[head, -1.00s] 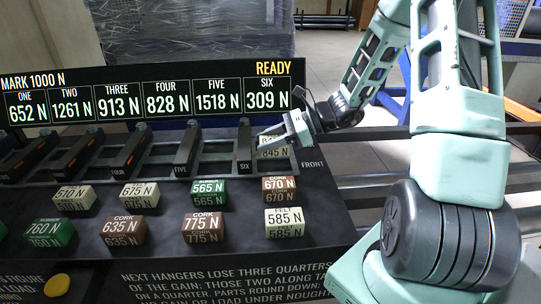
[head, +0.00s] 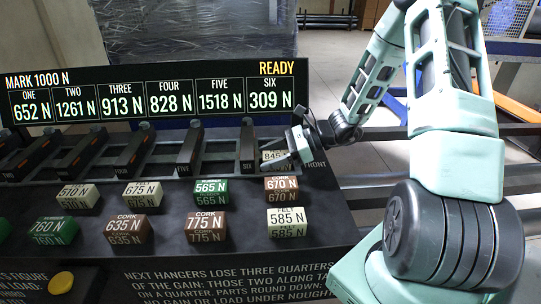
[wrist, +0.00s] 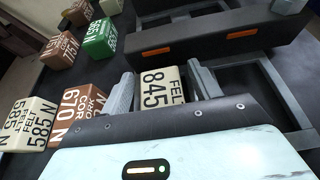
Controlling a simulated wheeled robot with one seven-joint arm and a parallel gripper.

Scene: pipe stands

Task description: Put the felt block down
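Whether the block's underside touches the surface below is hidden.
Cork 670 N (head: 281,188) and felt 585 N (head: 287,221) blocks stand just in front, with several other blocks to the left. Hanger six (head: 247,150) is beside the gripper. The display (head: 155,92) reads READY, with 309 N under SIX.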

